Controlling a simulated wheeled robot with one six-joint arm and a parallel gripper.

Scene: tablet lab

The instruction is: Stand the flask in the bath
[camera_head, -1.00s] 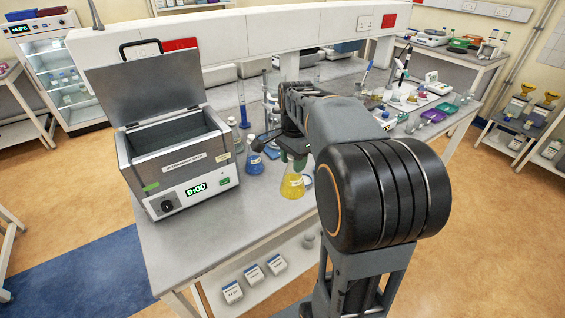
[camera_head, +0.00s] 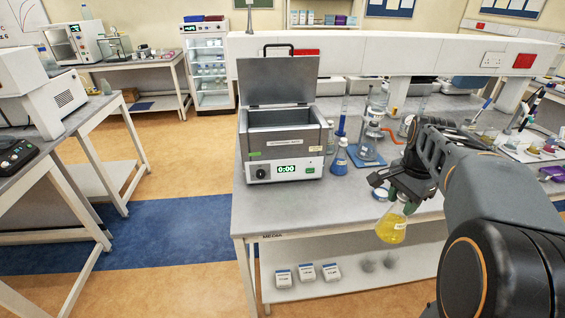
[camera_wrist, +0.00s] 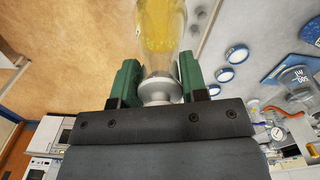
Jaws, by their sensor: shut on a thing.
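The flask (camera_head: 391,229) is a conical glass one with yellow liquid and a pale label. My gripper (camera_head: 404,206) is shut on its neck and holds it upright beyond the bench's front edge. In the wrist view the green jaws of my gripper (camera_wrist: 160,84) stand on both sides of the neck of the flask (camera_wrist: 163,30). The bath (camera_head: 285,141) is a grey metal box on the bench, left of the flask. Its hinged lid (camera_head: 277,82) is raised. Its display reads 0:00. The inside floor of the bath is hidden.
A blue flask (camera_head: 339,160), a blue cylinder (camera_head: 341,122) and a retort stand (camera_head: 366,152) are right of the bath. The bench top (camera_head: 280,205) in front of the bath is clear. Several small labelled boxes (camera_head: 306,272) lie on the lower shelf.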

